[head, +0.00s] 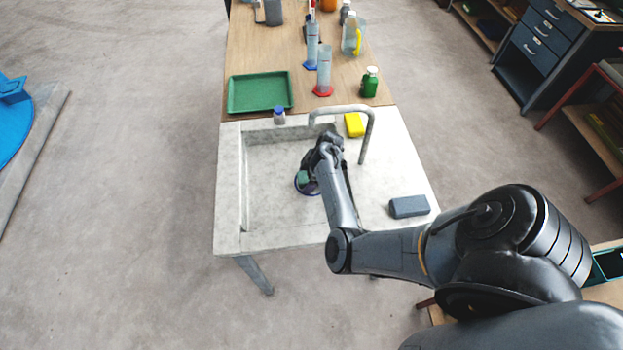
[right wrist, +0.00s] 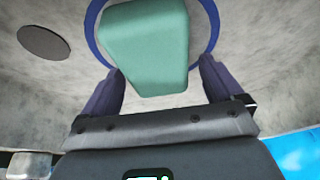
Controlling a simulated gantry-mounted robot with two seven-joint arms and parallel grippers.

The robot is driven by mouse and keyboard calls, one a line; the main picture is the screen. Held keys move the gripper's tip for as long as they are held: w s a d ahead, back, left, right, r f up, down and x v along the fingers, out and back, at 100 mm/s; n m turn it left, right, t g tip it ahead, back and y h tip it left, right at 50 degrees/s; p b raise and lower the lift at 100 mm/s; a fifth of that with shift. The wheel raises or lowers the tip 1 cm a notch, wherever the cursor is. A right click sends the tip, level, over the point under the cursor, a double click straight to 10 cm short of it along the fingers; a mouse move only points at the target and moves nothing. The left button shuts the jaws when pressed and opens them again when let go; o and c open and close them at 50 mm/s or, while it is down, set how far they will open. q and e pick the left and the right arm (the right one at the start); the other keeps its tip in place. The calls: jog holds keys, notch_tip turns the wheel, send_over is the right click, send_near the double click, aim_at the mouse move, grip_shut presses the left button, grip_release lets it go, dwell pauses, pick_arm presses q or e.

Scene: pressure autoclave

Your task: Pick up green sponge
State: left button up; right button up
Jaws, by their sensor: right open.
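The green sponge (head: 303,176) lies in the sink basin, on or in a round dark blue-rimmed dish (head: 308,189). My right gripper (head: 305,170) reaches down into the basin and partly hides both. In the right wrist view the sponge (right wrist: 146,45) sits just beyond and between the two fingertips of my right gripper (right wrist: 160,75). The fingers are apart, and I cannot tell whether either one touches the sponge. The blue rim of the dish (right wrist: 92,20) curves around the sponge. My left gripper is in neither view.
The sink (head: 230,190) has walls around the basin and a curved faucet (head: 368,130) at its right. A yellow sponge (head: 354,125) and a blue-grey block (head: 409,207) lie on the sink's right side. A green tray (head: 260,92) and several bottles stand on the table behind.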

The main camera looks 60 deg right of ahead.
jog(key=c, duration=1.1)
jog(key=shift+r, duration=0.15)
jog(key=shift+r, duration=0.5)
jog(key=w+a, duration=0.2)
jog(key=w, duration=0.1)
jog(key=w+a+b, duration=0.1)
jog(key=w+a, duration=0.2)
jog(key=w, duration=0.1)
jog(key=w+a, duration=0.2)
jog(key=w, duration=0.1)
jog(key=shift+w+a+f+b, duration=0.1)
jog(key=shift+w+a+b, duration=0.1)
jog(key=shift+a+b, duration=0.2)
notch_tip(320, 180, up, 14)
jog(key=shift+p, duration=1)
